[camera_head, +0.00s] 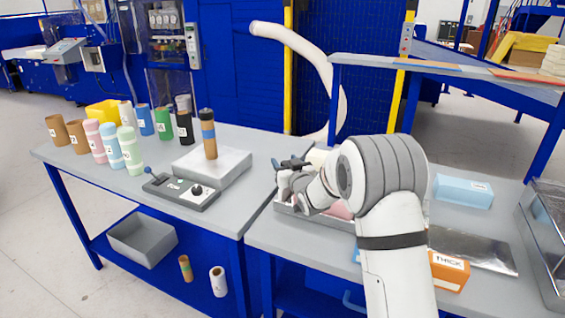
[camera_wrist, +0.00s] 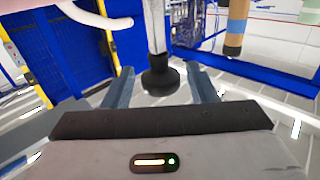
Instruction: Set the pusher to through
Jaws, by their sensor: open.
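A metal rod with a black knob (camera_wrist: 160,78) comes down from the top of the wrist view. I take it for the pusher's handle, but no label on it shows. My gripper (camera_wrist: 162,88) is open. Its two blue-grey fingers stand on either side of the knob, with gaps visible on both sides. In the head view my gripper (camera_head: 284,166) is over the right table's left end, beside a dark handle-like part. My arm hides most of what lies behind it. Any mark reading "through" cannot be made out.
A control box (camera_head: 181,191) with a blue lever and black knob sits on the left table (camera_head: 245,205). A grey block (camera_head: 212,167) bears a tall banded tube (camera_head: 209,140). Several labelled tubes stand behind. Blue foam (camera_head: 463,192) and an orange "THICK" box (camera_head: 450,272) lie right.

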